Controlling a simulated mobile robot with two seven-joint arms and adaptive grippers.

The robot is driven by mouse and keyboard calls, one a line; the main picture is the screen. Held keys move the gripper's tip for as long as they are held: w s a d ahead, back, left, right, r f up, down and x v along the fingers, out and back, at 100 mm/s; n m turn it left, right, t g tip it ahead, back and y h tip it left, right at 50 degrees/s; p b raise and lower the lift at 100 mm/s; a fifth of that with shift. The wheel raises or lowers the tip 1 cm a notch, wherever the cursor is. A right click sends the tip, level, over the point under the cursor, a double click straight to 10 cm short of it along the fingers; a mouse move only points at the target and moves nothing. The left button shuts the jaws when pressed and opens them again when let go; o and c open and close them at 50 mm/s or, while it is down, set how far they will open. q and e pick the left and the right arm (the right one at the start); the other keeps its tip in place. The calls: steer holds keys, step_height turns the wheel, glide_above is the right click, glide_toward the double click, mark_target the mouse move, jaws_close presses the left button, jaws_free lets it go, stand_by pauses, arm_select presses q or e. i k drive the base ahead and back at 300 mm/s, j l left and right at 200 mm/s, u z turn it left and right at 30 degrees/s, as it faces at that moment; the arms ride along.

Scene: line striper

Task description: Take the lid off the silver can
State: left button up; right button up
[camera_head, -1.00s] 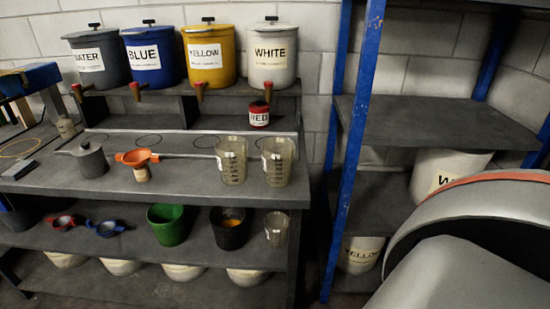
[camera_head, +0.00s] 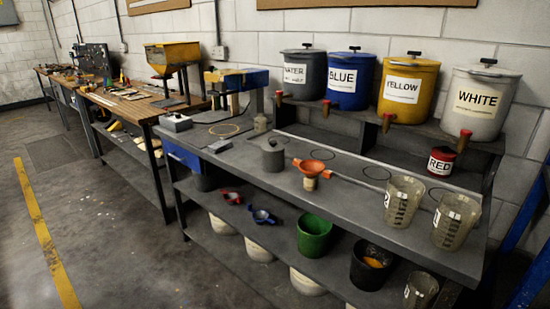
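A small grey metal can (camera_head: 273,160), which looks like the silver can, stands upright on the grey workbench (camera_head: 240,150). A lid with a small knob (camera_head: 271,142) appears to sit on its top. Neither of my grippers is in view, and nothing touches the can.
Two clear measuring cups (camera_head: 402,200) are further right. Labelled lidded pots (camera_head: 348,80) and a red can (camera_head: 441,160) stand behind. A green bucket (camera_head: 314,235) is on the lower shelf. Floor (camera_head: 110,210) at left is open.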

mark_target(273, 146)
steer(key=i+j+z, duration=0.1)
steer(key=i+j, duration=0.35)
steer(key=j, duration=0.25)
steer(key=i+j+z, duration=0.15)
steer(key=i+j, duration=0.3)
steer(key=j, duration=0.3)
steer(key=z, duration=0.05)
